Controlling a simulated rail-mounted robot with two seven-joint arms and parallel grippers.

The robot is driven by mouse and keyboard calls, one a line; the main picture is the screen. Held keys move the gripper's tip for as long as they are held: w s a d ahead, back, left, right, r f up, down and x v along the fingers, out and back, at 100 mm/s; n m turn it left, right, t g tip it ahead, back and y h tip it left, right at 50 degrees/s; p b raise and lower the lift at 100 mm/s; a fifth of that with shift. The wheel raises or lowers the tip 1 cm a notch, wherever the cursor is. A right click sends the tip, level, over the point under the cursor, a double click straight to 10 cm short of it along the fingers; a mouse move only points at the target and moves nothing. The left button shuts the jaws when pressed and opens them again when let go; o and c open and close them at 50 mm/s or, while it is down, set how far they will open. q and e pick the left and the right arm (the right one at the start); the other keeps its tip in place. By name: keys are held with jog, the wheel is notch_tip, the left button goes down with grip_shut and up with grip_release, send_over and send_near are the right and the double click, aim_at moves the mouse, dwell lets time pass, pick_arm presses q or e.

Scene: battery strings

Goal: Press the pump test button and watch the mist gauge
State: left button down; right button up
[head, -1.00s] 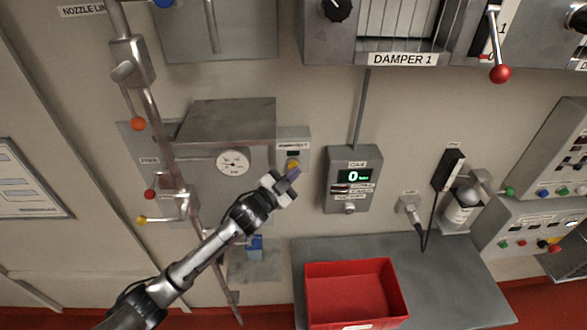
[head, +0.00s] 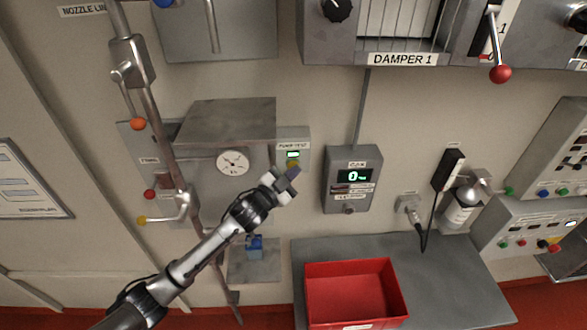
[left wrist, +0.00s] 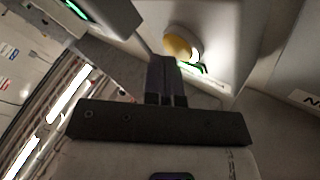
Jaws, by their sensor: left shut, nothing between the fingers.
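The pump test box (head: 293,137) is a small grey panel on the wall, with a lit green indicator (head: 292,154). Its yellow button (head: 291,164) is partly hidden behind my fingertips; it shows as a yellow dome in the left wrist view (left wrist: 180,45). My left gripper (head: 291,176) is shut and empty, its tips just below the button. In the left wrist view its fingers (left wrist: 163,68) end close beside the dome; I cannot tell if they touch. A round white dial gauge (head: 232,162) is left of the box; its reading is too small to make out. My right gripper is not in view.
A grey meter box (head: 353,179) with a green display hangs right of the gripper. A red bin (head: 354,291) stands on the grey counter (head: 440,270) below. A pipe (head: 166,130) with coloured levers runs down at left. Bare wall lies between the boxes.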

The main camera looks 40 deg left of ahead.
pick_arm(q)
jog(key=shift+s, duration=0.1)
jog(key=shift+s+d+p, duration=0.4)
jog(key=shift+s+d, duration=0.3)
jog(key=shift+s+d+p, duration=0.85)
jog(key=shift+s+d, duration=0.9)
jog(key=shift+s, duration=0.05)
